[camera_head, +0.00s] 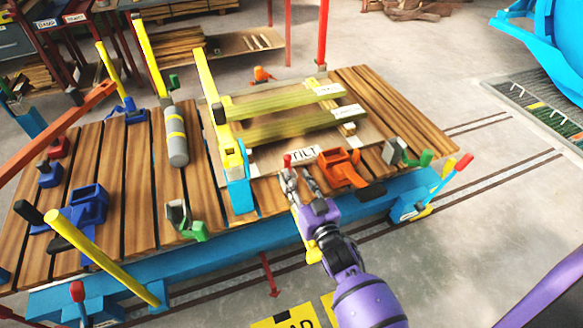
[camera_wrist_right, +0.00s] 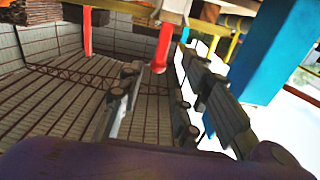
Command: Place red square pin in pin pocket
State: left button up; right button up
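A small red pin (camera_head: 287,160) stands at the front edge of the slatted table, beside the "TILT" label. My right gripper (camera_head: 299,174) is close to it, its two fingers spread with a gap between them. In the right wrist view a red rod with a rounded end (camera_wrist_right: 163,48) appears between the fingertips of this open gripper (camera_wrist_right: 158,75); I see no clear contact. I cannot tell whether its section is square. I cannot pick out the pin pocket with certainty. My left gripper is not in view.
An orange clamp (camera_head: 342,168) sits just right of my right gripper. A blue post with a yellow lever (camera_head: 238,185) stands to its left. Yellow-green beams (camera_head: 282,125) lie behind on the slatted table (camera_head: 130,205). Floor in front is mostly open.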

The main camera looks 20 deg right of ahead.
jog(key=shift+s, duration=1.9)
